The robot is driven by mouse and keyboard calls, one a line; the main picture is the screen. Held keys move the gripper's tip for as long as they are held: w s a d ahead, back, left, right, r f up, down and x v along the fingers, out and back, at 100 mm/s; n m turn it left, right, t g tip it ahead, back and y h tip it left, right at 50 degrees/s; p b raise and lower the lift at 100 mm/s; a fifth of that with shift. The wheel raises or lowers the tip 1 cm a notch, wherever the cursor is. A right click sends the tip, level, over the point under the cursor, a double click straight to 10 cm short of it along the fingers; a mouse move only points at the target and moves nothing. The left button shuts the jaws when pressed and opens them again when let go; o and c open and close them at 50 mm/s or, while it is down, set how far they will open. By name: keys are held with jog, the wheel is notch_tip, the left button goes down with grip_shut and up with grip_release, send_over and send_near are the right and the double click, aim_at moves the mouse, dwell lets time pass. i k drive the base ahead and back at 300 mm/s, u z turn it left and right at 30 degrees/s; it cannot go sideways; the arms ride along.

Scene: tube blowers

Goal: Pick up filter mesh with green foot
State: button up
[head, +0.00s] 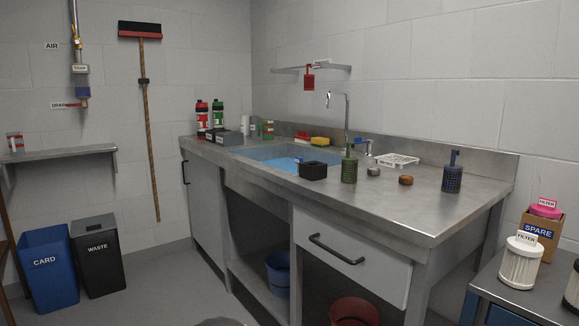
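A dark mesh cylinder with a green part sticking up from its top (349,170) stands upright on the steel counter (430,215), just in front of the tap and right of a black open box (313,171). A similar mesh cylinder with a blue top part (452,178) stands farther right on the counter. A red mesh piece (308,81) hangs from the wall shelf above the sink. Whether the green part is the foot is too small to tell for sure. My gripper is not in view.
A grey puck (373,172) and a brown puck (405,180) lie right of the green-topped mesh. A white rack (397,161) is behind them. The sink (254,149) holds blue water. The counter's front right is clear. Bins (50,268) stand on the floor at left.

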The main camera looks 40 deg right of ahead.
aim_at(349, 164)
jog(key=i, duration=0.8)
jog(key=z, duration=0.95)
jog(key=i, duration=0.6)
jog(key=z, duration=0.7)
